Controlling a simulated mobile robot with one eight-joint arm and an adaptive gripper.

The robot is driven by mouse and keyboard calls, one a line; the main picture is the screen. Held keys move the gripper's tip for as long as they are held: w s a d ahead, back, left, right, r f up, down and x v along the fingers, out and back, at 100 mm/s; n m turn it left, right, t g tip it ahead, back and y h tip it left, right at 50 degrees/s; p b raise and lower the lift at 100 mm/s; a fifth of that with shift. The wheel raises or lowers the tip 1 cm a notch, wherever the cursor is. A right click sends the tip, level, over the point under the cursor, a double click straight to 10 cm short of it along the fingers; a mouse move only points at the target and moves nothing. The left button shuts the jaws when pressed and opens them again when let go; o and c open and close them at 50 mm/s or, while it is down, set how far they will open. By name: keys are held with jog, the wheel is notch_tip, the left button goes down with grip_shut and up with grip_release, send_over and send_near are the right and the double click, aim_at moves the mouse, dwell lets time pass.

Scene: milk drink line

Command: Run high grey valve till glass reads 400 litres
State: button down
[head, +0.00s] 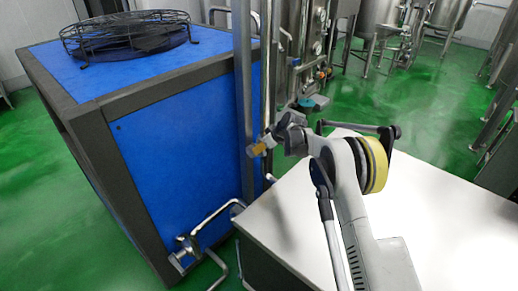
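My gripper (270,143) is at the centre of the head view, beside two vertical metal pipes (243,95) at the corner of a blue cabinet. It is small and seen from behind. A small yellow-orange piece shows at its tip, and I cannot tell whether it is a fingertip or part of a fitting. I cannot tell whether the gripper touches the pipes or holds anything. No grey valve can be made out for certain; my gripper and wrist may cover it. No glass with a readable litre scale can be made out.
The big blue cabinet (185,150) with a round black fan guard (125,35) stands at left. A low metal pipe fitting (185,250) juts from its front. Piped equipment with gauges (305,45) stands behind my gripper. Steel tanks (378,20) stand farther back on open green floor (430,100).

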jog(key=shift+a, duration=0.1)
dwell(0.4)
jog(key=c, duration=1.3)
grip_release()
jog(key=shift+c, duration=0.2)
jog(key=shift+r, duration=0.1)
jog(key=v, duration=1.2)
jog(key=shift+a+r, duration=0.1)
jog(key=shift+r, duration=0.05)
